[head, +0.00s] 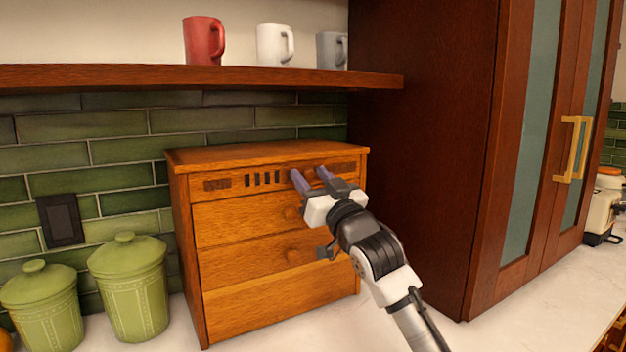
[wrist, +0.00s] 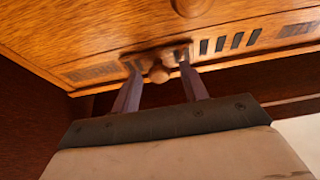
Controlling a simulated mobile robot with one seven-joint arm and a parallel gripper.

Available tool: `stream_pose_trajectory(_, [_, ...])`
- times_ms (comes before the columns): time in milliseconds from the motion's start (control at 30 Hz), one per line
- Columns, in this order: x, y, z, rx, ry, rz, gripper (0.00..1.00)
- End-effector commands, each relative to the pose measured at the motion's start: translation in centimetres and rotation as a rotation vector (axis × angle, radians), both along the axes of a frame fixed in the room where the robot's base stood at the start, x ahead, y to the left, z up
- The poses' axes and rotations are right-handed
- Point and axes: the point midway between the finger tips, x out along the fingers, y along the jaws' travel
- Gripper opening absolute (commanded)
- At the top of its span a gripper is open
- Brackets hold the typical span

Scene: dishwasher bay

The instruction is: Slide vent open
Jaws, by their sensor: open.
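The vent is a slotted strip along the top front of a wooden drawer box (head: 268,225), with several dark upright slots (head: 264,179) left of my gripper. In the wrist view the slots (wrist: 229,43) show to the right. A small round wooden vent knob (wrist: 159,74) sits between my fingertips in the wrist view. My gripper (head: 309,176) is open, one purple finger on each side of the knob. I cannot tell whether either finger touches it. In the head view the fingers largely hide the knob.
Round drawer knobs (head: 292,213) stick out below the strip. A tall dark cabinet (head: 425,150) stands close on the right. Two green canisters (head: 128,290) stand on the left. A shelf (head: 200,75) with mugs hangs above.

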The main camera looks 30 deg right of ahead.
Motion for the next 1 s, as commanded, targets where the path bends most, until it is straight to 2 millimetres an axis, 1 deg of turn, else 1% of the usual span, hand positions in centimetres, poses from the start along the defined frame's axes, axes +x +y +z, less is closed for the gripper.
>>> stream_pose_trajectory(67, [-0.3,0.0,-0.2,0.001,0.0,-0.001,0.44])
stream_pose_trajectory(167, [-1.2,0.0,-0.7,0.002,-0.001,-0.001,0.44])
stream_pose_trajectory(267, [-2.9,0.1,-1.6,0.0,-0.002,-0.002,0.44])
stream_pose_trajectory(500, [-8.1,0.4,-3.8,0.001,-0.002,-0.003,0.44])
stream_pose_trajectory(600, [-9.9,0.5,-4.5,0.001,-0.001,-0.002,0.44])
stream_pose_trajectory(700, [-11.3,0.6,-5.0,0.002,-0.002,-0.001,0.44])
stream_pose_trajectory(833, [-12.4,0.7,-5.2,0.0,-0.001,-0.001,0.44])
stream_pose_trajectory(1000, [-12.8,0.7,-5.3,0.001,0.0,0.0,0.44])
